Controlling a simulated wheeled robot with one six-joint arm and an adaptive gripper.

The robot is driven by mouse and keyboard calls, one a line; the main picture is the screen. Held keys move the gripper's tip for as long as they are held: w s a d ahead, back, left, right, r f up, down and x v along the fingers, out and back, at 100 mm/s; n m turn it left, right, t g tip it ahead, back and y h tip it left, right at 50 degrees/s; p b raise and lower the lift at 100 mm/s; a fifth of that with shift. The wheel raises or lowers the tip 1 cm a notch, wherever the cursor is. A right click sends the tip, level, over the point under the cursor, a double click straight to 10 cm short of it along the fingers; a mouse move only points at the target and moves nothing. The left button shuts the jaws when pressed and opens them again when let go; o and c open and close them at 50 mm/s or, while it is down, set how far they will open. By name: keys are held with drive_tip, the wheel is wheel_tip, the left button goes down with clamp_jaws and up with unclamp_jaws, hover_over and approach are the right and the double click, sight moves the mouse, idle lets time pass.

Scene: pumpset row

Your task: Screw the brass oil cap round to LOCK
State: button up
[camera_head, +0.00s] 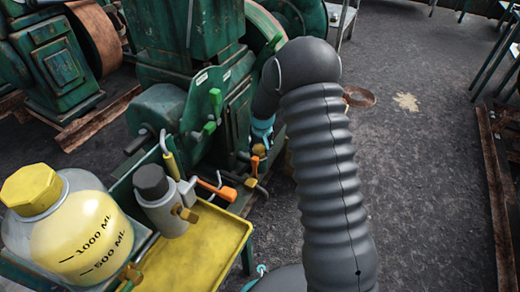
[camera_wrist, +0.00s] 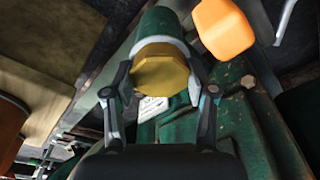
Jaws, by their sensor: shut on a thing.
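In the wrist view the brass oil cap (camera_wrist: 160,72) is a many-sided gold piece on the end of a green cylindrical neck (camera_wrist: 158,27). My gripper (camera_wrist: 155,85) has one finger on each side of the cap and is shut on it. A small white label (camera_wrist: 152,107) shows below the cap, but its text is too small to read.
An orange block-shaped handle (camera_wrist: 223,27) sits close to the right of the cap. In the head view, a yellow tray (camera_head: 205,250) holds a grey canister (camera_head: 160,200), beside a yellow-capped bottle (camera_head: 80,235). Green machinery (camera_head: 190,100) stands behind. Open floor (camera_head: 420,150) lies to the right.

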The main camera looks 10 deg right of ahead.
drive_tip(key=shift+s+f+m, duration=0.2)
drive_tip(key=shift+f+m, duration=0.05)
drive_tip(key=shift+m, duration=0.55)
drive_tip(key=o, duration=1.4)
drive_tip(key=shift+m, duration=0.3)
drive_tip(key=shift+w, duration=0.1)
drive_tip(key=shift+r, duration=0.15)
drive_tip(key=shift+r, duration=0.2)
wheel_tip(320, 180, up, 11)
drive_tip(key=s, duration=0.1)
drive_tip(key=shift+s+r, duration=0.2)
drive_tip(key=shift+s, duration=0.2)
